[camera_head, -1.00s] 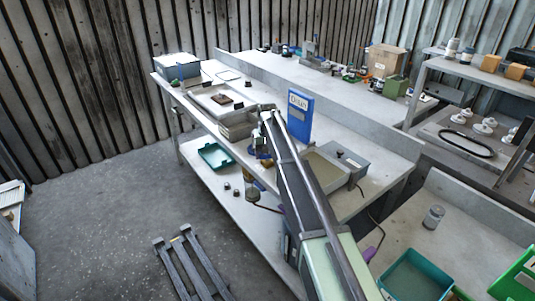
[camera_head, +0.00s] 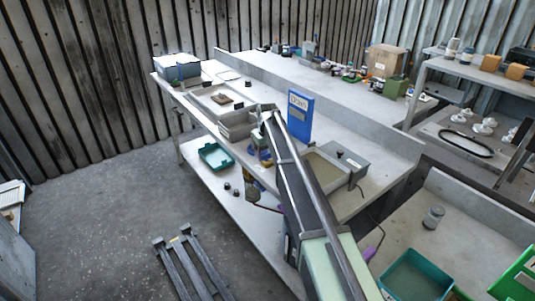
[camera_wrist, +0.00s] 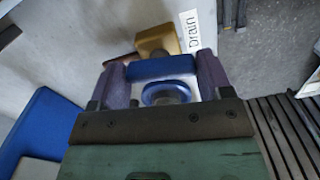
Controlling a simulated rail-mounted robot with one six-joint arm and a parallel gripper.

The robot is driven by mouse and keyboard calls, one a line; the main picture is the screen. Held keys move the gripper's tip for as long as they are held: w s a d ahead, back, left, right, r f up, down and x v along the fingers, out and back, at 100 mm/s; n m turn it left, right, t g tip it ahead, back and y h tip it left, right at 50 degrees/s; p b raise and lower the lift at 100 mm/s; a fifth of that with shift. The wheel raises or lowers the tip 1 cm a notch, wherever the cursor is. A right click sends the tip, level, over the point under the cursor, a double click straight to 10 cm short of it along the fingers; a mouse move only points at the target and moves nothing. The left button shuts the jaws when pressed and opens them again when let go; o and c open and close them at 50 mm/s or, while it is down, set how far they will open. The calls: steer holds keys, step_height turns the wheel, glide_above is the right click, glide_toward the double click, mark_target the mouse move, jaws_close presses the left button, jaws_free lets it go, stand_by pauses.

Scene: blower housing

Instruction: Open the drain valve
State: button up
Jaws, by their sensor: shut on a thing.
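In the wrist view, the two purple fingers of my gripper (camera_wrist: 163,80) stand on either side of a blue valve handle (camera_wrist: 158,68) and are shut on it. A round blue part (camera_wrist: 166,93) shows between the fingers, nearer the palm. A brass-coloured valve body (camera_wrist: 158,40) lies just beyond the handle. A white label reading "Drain" (camera_wrist: 189,32) is beside it. In the head view my arm hides most of the valve area near the bench's front edge, and the handle's exact angle there cannot be told.
A blue upright panel (camera_head: 300,116) and a grey box (camera_head: 346,163) stand on the bench by my arm. A grey bin (camera_head: 236,124) is left of the arm. A teal tray (camera_head: 214,157) lies on the lower shelf. Open floor with a pallet (camera_head: 187,268) is in front.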

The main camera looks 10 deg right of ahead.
steer(key=o, duration=0.9)
step_height(320, 180, up, 11)
steer(key=p, duration=1.1)
steer(key=shift+f, duration=0.1)
steer(key=s+m, duration=0.1)
steer(key=s, duration=1.2)
steer(key=s+m, duration=0.1)
steer(key=s, duration=1.1)
steer(key=s+m, duration=0.1)
steer(key=s, duration=1.2)
steer(key=shift+s+a, duration=0.15)
steer(key=shift+s, duration=0.2)
